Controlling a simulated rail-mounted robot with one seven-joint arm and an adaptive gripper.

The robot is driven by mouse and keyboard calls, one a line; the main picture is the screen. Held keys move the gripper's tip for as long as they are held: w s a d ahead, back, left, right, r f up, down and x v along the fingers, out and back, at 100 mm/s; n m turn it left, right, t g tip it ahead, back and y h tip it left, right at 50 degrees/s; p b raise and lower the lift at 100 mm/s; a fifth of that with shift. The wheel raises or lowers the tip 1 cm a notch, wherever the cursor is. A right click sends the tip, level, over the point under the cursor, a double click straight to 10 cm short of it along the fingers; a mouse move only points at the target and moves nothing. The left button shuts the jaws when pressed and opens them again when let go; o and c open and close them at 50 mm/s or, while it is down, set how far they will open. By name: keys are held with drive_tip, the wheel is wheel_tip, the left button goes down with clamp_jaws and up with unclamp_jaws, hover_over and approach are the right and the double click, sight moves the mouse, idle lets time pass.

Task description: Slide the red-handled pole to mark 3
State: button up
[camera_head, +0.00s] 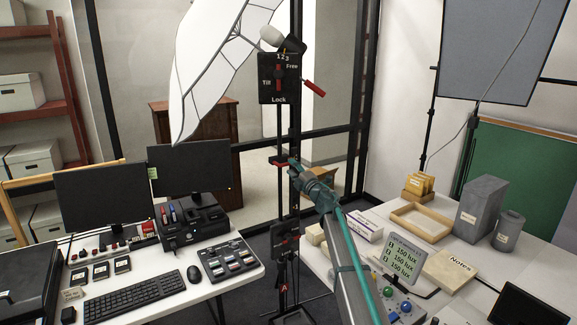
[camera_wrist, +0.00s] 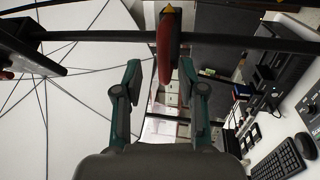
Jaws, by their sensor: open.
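A black upright pole stand (camera_head: 293,130) rises in the middle of the head view. Its black plate (camera_head: 270,88) reads "1 2 3", "Free", "Tilt" and "Lock". One red lever (camera_head: 315,88) sticks out right of the plate. A lower red handle (camera_head: 279,161) sits on the pole beside my gripper (camera_head: 292,168). In the wrist view, a red handle (camera_wrist: 165,45) lies ahead of my open gripper (camera_wrist: 160,72), in line with the gap between its fingers. A black bar (camera_wrist: 225,42) crosses there.
A white umbrella (camera_head: 218,55) hangs left of the plate. Another black fitting (camera_head: 285,238) is lower on the stand.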

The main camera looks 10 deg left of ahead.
drive_tip(key=v, duration=0.7)
drive_tip(key=shift+s, duration=0.25)
drive_tip(key=shift+d, duration=0.15)
